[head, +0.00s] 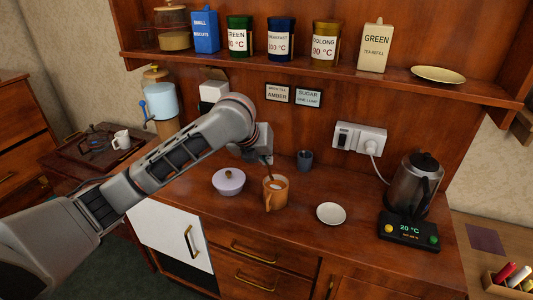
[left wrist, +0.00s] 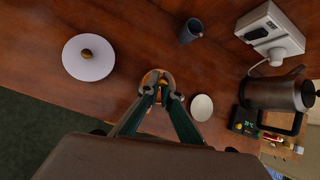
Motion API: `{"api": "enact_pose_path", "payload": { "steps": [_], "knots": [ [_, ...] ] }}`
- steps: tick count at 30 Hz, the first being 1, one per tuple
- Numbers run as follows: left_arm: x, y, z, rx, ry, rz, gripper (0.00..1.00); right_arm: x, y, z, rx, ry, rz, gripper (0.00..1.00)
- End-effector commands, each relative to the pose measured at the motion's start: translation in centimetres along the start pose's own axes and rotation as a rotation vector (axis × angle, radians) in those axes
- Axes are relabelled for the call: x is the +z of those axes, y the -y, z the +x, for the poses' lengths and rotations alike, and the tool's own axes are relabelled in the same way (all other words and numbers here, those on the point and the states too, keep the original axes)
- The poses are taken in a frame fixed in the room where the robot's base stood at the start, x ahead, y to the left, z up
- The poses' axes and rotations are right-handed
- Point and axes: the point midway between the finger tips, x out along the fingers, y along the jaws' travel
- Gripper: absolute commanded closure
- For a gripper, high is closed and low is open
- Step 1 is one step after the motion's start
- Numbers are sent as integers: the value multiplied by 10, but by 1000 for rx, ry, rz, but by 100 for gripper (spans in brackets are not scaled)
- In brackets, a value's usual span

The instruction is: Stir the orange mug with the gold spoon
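The orange mug (head: 277,195) stands upright on the wooden counter, its handle towards me. My left gripper (head: 262,158) is above the mug in the head view. A thin spoon handle (head: 269,174) runs from it down into the mug; it looks dark there. In the left wrist view my left gripper's fingertips (left wrist: 162,92) are close together on the gold spoon, directly over the orange mug (left wrist: 149,79). The spoon's bowl is hidden inside the mug. My right gripper is not in view.
A lilac lidded bowl (head: 229,182) stands left of the mug and a white saucer (head: 331,214) right of it. A small blue-grey cup (head: 305,159) is behind. A kettle (head: 413,184) stands farther right. Shelf canisters (head: 281,40) line the back above.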

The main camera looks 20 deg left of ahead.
Motion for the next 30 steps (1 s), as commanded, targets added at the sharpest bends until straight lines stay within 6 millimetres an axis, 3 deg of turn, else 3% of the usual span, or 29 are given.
{"api": "enact_pose_path", "payload": {
  "steps": [17, 30],
  "knots": [
    [-23, 0, 36, 0, 0, 0, 100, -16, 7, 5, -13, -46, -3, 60],
    [-36, 0, 58, 0, 0, 1, 100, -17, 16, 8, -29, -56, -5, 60]
  ]
}}
